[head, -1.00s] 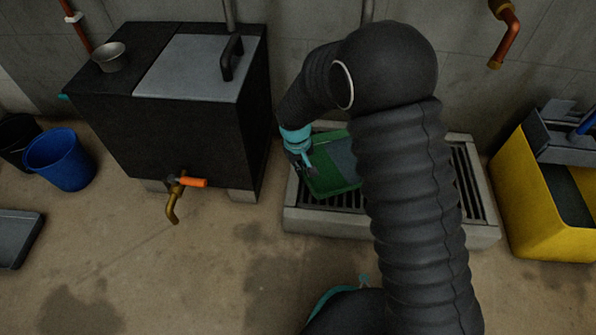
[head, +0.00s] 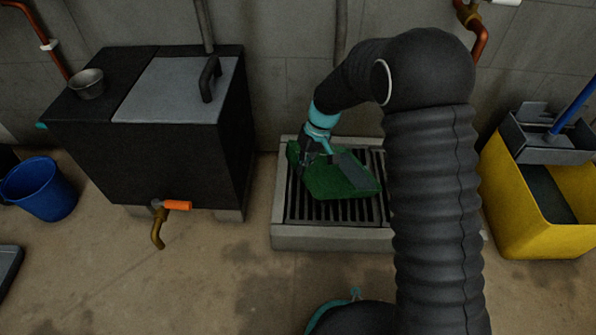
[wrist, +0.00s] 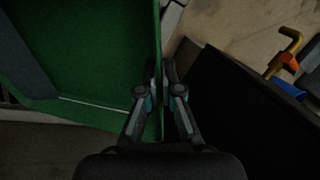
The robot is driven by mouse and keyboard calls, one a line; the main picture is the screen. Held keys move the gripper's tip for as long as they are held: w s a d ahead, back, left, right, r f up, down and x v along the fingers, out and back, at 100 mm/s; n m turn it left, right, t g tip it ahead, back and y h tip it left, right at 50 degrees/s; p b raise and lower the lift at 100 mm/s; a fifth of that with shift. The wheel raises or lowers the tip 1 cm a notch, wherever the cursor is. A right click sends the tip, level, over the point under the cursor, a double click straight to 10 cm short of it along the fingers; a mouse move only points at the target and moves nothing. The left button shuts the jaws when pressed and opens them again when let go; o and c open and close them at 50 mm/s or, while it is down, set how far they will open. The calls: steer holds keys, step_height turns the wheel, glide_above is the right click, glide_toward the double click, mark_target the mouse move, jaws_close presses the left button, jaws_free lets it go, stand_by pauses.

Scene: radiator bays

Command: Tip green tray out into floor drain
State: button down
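The green tray (head: 325,182) is over the floor drain grate (head: 300,212), inside its raised pale kerb (head: 330,238). It looks tilted in the head view. A dark grey-blue patch (head: 357,170) lies in its right part; I cannot tell if this is liquid. The patch also shows at upper left in the wrist view (wrist: 25,60). My gripper (head: 308,160) is at the tray's left side. In the wrist view my gripper (wrist: 162,75) has its fingers on either side of the tray's wall (wrist: 157,40), shut on it. My arm hides part of the drain's right side.
A black tank (head: 180,155) with a grey lid and an orange-handled tap (head: 175,206) stands left of the drain. A yellow mop bucket (head: 520,205) stands to the right. A blue bucket (head: 40,190) is far left. The front floor is mostly clear.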

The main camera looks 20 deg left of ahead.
steer(key=w+d+r+g+y+p, duration=0.6)
steer(key=w+d+r, duration=0.4)
steer(key=w+d, duration=0.4)
steer(key=shift+w+r+g+p, duration=0.35)
steer(key=shift+w+g+p, duration=0.15)
steer(key=shift+p, duration=0.1)
stand_by(1.2)
stand_by(1.8)
step_height(320, 180, up, 21)
steer(key=t+h+b, duration=0.2)
steer(key=t+h, duration=0.8)
steer(key=t, duration=0.1)
steer(key=shift+f+t+b, duration=0.15)
steer(key=shift+t+b, duration=0.2)
steer(key=shift+t, duration=0.05)
stand_by(0.9)
